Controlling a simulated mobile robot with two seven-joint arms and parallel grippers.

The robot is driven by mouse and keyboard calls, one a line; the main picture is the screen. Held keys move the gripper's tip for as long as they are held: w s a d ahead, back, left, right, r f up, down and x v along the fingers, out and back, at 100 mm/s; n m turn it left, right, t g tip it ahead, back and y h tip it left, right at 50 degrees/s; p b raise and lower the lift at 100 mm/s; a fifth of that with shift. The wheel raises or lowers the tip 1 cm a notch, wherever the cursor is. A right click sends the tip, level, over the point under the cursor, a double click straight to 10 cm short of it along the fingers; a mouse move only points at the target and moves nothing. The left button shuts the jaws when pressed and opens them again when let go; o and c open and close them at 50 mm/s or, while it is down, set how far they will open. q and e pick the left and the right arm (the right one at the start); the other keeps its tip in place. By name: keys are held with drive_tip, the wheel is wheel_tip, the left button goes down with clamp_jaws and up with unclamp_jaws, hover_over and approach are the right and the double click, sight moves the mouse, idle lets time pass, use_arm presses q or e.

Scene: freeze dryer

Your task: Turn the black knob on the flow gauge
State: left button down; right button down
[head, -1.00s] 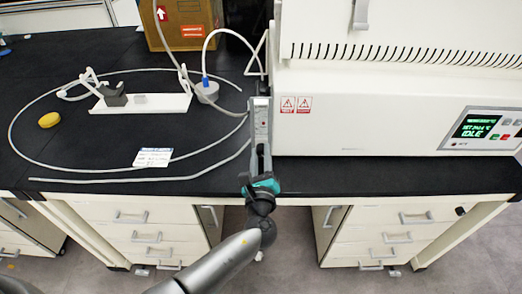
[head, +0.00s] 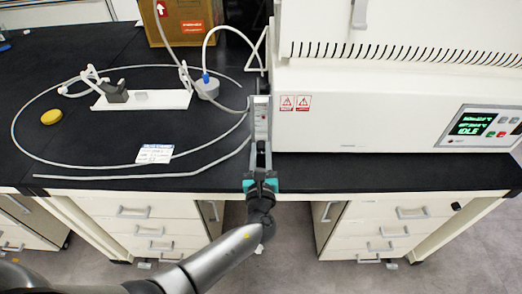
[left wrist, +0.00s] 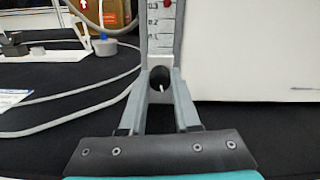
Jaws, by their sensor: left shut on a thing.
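The flow gauge (head: 262,115) is a slim upright grey body with a scale and a red mark, standing at the left end of the white freeze dryer. Its black knob (left wrist: 160,77) shows low on its front in the left wrist view, with a pale mark on it. My left gripper (head: 262,142) reaches up to the lower front of the gauge. Its two grey fingers (left wrist: 160,88) stand on either side of the knob and are shut on it. My right gripper is in neither view.
The freeze dryer (head: 380,120), with a lit display (head: 475,124), fills the right. A pale tube (head: 100,169) loops on the black bench (head: 90,105) around a white stand (head: 150,101). A yellow disc (head: 51,117) and a label card (head: 155,154) lie there.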

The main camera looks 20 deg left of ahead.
use_arm(q)
drive_tip(key=c, duration=0.6)
unclamp_jaws()
drive_tip(key=p+v, duration=0.1)
drive_tip(key=v, duration=1.4)
drive_tip(key=shift+s, duration=0.15)
drive_tip(key=shift+f, duration=0.1)
